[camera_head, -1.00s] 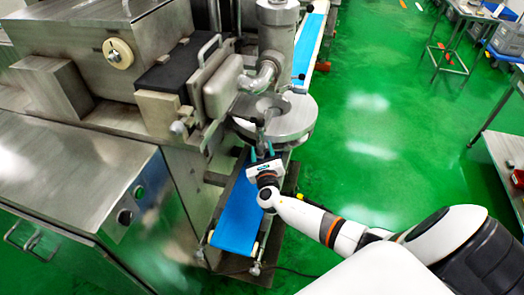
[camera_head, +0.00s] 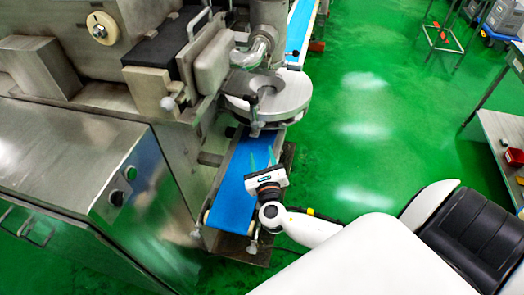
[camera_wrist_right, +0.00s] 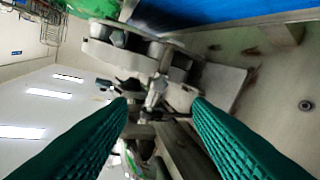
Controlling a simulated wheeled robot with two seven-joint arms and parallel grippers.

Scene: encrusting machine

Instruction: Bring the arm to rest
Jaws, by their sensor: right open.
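My right gripper (camera_head: 260,157) is over the blue conveyor belt (camera_head: 235,200) of the encrusting machine (camera_head: 165,85) in the head view. Its two green fingers are apart with nothing between them. In the right wrist view the ridged green fingers (camera_wrist_right: 163,105) stand wide apart, with metal machine parts (camera_wrist_right: 150,75) beyond them. My right arm reaches in from the lower right and is bent. My left gripper is not in view.
The round metal disc (camera_head: 268,98) of the machine is just beyond the gripper. A control box with buttons (camera_head: 122,190) stands at the left. Green floor (camera_head: 370,130) is open to the right. A table with a red item (camera_head: 513,157) stands at the right edge.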

